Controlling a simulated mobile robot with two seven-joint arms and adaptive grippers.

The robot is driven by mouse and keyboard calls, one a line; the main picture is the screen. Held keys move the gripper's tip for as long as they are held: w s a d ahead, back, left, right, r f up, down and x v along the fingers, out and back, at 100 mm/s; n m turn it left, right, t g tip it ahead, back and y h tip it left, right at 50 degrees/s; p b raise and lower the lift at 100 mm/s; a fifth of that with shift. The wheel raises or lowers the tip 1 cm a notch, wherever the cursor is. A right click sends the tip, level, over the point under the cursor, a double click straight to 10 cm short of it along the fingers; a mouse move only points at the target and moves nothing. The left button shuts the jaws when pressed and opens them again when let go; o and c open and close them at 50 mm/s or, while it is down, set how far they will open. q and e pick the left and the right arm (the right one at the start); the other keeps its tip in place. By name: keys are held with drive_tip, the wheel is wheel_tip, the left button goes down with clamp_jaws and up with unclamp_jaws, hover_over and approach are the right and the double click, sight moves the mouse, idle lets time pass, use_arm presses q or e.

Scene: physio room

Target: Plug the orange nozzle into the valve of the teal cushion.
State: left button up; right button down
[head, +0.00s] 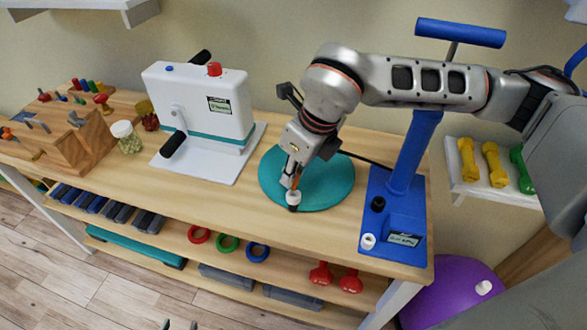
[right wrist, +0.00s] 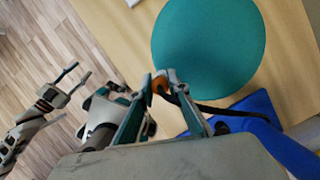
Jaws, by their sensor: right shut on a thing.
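The teal cushion (head: 335,185) is a flat round disc lying on the wooden table; it also shows in the right wrist view (right wrist: 210,45). Its small valve (head: 293,201), black and white, stands at the cushion's front left edge. My right gripper (head: 291,179) is shut on the orange nozzle (head: 297,180), which points down just above the valve. I cannot tell whether the two touch. In the right wrist view the nozzle (right wrist: 160,85) sits between the fingertips, with a black hose trailing from it; the valve is hidden there. My left gripper (head: 180,325) is open and empty, low in front of the table.
A blue pump (head: 408,185) stands right of the cushion, the black hose running behind it. A white hand-crank machine (head: 200,105) stands on the left, beside a jar (head: 127,138) and a wooden peg block (head: 65,140).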

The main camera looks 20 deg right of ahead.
idle(0.3)
drive_tip(key=shift+f, duration=0.15)
drive_tip(key=shift+f, duration=0.25)
drive_tip(key=shift+f+b, duration=0.1)
drive_tip(key=shift+b, duration=0.2)
drive_tip(key=shift+f+b, duration=0.6)
drive_tip(key=shift+f, duration=0.3)
idle(0.7)
drive_tip(key=c, duration=1.8)
unclamp_jaws()
drive_tip(key=shift+c, duration=0.2)
drive_tip(key=shift+r, duration=0.15)
